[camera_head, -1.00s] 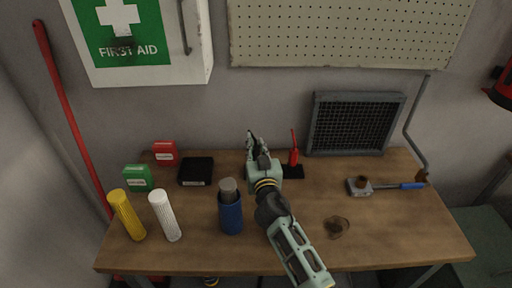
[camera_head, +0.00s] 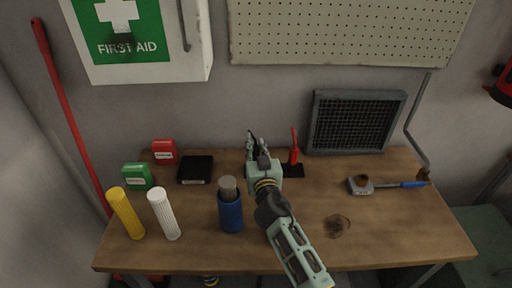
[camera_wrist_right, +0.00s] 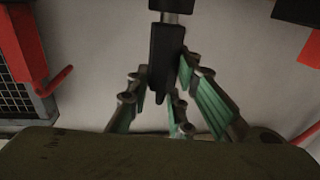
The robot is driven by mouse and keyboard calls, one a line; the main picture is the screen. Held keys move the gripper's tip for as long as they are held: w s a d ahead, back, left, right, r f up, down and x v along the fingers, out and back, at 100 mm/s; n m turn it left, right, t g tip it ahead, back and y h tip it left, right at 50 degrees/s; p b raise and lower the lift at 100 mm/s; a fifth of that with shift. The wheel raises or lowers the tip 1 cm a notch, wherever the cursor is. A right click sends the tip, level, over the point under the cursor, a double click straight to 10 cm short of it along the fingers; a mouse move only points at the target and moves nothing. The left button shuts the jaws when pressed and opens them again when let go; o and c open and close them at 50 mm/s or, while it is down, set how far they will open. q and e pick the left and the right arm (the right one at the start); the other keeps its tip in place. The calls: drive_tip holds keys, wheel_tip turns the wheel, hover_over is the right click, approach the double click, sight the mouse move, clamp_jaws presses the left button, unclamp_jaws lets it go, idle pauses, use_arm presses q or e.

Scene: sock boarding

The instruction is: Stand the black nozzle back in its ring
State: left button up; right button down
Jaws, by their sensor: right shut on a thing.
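My right gripper (camera_head: 256,143) reaches in from the front of the bench, its fingers pointing toward the back wall. In the right wrist view the gripper (camera_wrist_right: 170,100) is shut on a slim black nozzle (camera_wrist_right: 165,55), which runs lengthwise between the green-padded fingers. A grey cylindrical part shows at its far end. In the head view the nozzle is mostly hidden by the fingers. I cannot clearly make out its ring. A black square block (camera_head: 195,170) lies left of the gripper. My left gripper is not in view.
A red tool (camera_head: 294,148) stands on a black base close right of the gripper. A blue bottle (camera_head: 230,213), a white cylinder (camera_head: 163,213) and a yellow cylinder (camera_head: 126,213) stand at the front left. A mesh filter (camera_head: 354,122) leans at the back. The bench's front right is clear.

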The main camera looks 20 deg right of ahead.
drive_tip(key=shift+f+b, duration=0.3)
drive_tip(key=c, duration=1.5)
unclamp_jaws()
drive_tip(key=shift+r, duration=0.1)
